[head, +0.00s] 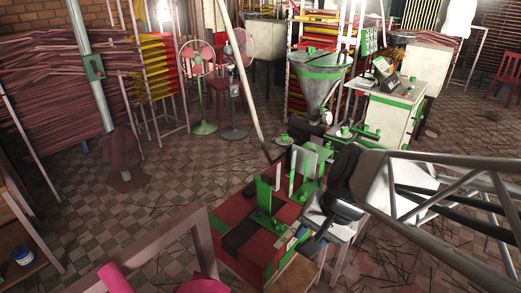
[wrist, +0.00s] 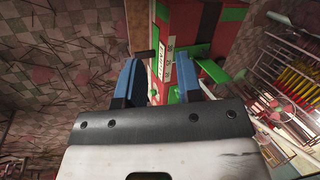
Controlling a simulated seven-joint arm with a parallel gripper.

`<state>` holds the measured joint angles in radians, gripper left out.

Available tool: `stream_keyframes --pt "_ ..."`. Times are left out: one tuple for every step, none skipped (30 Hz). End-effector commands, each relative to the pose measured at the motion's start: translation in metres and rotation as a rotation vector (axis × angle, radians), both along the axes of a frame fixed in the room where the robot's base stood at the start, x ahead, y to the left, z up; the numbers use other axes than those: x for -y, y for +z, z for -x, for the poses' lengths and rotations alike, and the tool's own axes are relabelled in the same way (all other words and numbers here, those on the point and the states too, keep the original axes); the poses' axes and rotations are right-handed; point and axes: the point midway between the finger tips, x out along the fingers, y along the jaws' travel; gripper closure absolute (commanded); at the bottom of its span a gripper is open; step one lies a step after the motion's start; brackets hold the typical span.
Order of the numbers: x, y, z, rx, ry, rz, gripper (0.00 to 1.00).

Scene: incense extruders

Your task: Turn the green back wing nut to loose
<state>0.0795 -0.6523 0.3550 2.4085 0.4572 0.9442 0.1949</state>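A red and green machine (head: 225,232) stands on the floor in the middle of the head view, with green upright plates and brackets on top. It also shows in the wrist view (wrist: 212,68), beyond my fingers. I cannot pick out the green back wing nut among the small green parts. My gripper (wrist: 160,68) has two blue fingers standing apart, with nothing visibly held between them. In the head view my arm reaches in from the right and hides the machine's right side.
A grey hopper with a green band (head: 320,82) and a white cabinet (head: 398,108) stand behind the machine. A slanted pole (head: 240,85) rises behind it. Two fans (head: 200,68) stand at the back left. Tiled floor (head: 120,230) is open at the left.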

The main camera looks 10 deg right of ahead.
Motion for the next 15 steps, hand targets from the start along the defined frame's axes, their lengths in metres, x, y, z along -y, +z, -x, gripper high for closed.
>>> stream_keyframes --pt "-0.002 -0.005 -0.004 -0.014 -0.036 -0.034 0.67" --pt "-0.004 -0.007 -0.006 -0.022 -0.063 -0.057 0.67" --pt "-0.006 -0.012 -0.01 -0.036 -0.104 -0.093 0.67" --pt "-0.008 -0.015 -0.013 -0.047 -0.135 -0.121 0.67" --pt "-0.01 -0.018 -0.016 -0.059 -0.168 -0.151 0.67" --pt "-0.013 -0.022 -0.021 -0.075 -0.216 -0.194 0.67" --pt "-0.015 -0.026 -0.025 -0.088 -0.253 -0.226 0.67" --pt "-0.016 -0.029 -0.029 -0.101 -0.291 -0.258 0.67" --pt "-0.018 -0.034 -0.034 -0.119 -0.343 -0.304 0.67" --pt "-0.019 -0.038 -0.038 -0.133 -0.384 -0.337 0.67" --pt "-0.02 -0.042 -0.043 -0.147 -0.422 -0.37 0.67" --pt "-0.022 -0.047 -0.049 -0.166 -0.475 -0.415 0.67" --pt "-0.022 -0.05 -0.053 -0.179 -0.513 -0.448 0.67" --pt "-0.023 -0.055 -0.057 -0.195 -0.554 -0.481 0.67" --pt "-0.023 -0.06 -0.064 -0.213 -0.606 -0.524 0.67"
